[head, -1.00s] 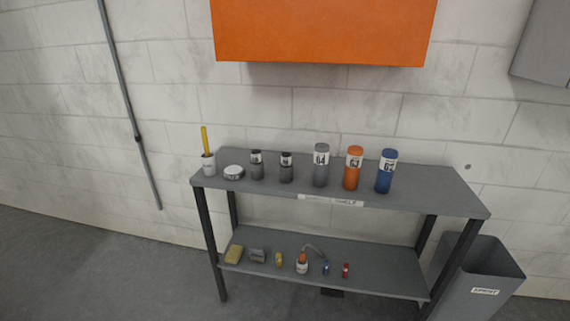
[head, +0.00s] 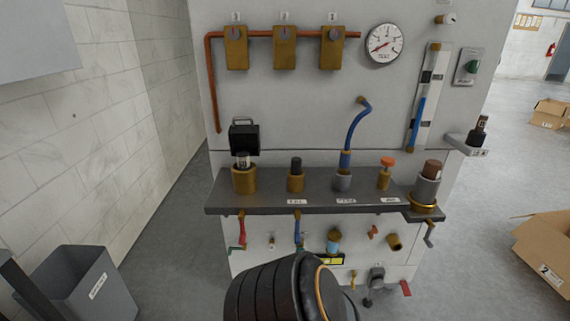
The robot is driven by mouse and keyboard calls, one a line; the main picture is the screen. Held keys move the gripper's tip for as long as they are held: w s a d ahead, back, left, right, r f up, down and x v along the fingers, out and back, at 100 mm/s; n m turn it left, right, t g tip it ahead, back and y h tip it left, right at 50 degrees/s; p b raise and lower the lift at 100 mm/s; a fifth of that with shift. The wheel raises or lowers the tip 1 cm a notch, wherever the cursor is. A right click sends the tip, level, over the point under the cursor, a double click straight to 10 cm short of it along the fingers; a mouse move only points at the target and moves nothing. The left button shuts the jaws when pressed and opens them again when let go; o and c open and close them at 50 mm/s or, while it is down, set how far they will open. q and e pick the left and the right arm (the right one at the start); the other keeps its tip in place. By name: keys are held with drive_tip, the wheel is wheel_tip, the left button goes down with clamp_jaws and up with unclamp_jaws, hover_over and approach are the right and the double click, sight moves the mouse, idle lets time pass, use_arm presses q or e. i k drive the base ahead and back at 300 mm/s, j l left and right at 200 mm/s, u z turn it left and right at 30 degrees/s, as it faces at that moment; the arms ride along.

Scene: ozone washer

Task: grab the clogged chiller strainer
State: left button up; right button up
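I cannot tell for certain which part is the chiller strainer. In the head view, a grey shelf (head: 270,199) on a pale machine panel carries several fittings. At its left is a brass cup (head: 243,181) with a clear and dark top. At its right end is a grey cylinder with a brown top (head: 432,169), seated in a brass ring (head: 422,207). Between them are a brass fitting with a black cap (head: 296,180), a grey socket with a blue hose (head: 348,150), and a brass fitting with an orange knob (head: 385,172). Neither gripper shows.
A black ribbed round body (head: 265,292) fills the bottom centre and hides part of the lower panel. A grey bin (head: 88,288) stands at lower left. Cardboard boxes (head: 545,250) lie on the right. Valves and a gauge (head: 384,43) sit higher up.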

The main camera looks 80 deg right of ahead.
sight(243, 158)
drive_tip(key=l+z, duration=0.15)
drive_tip(key=z, duration=2.15)
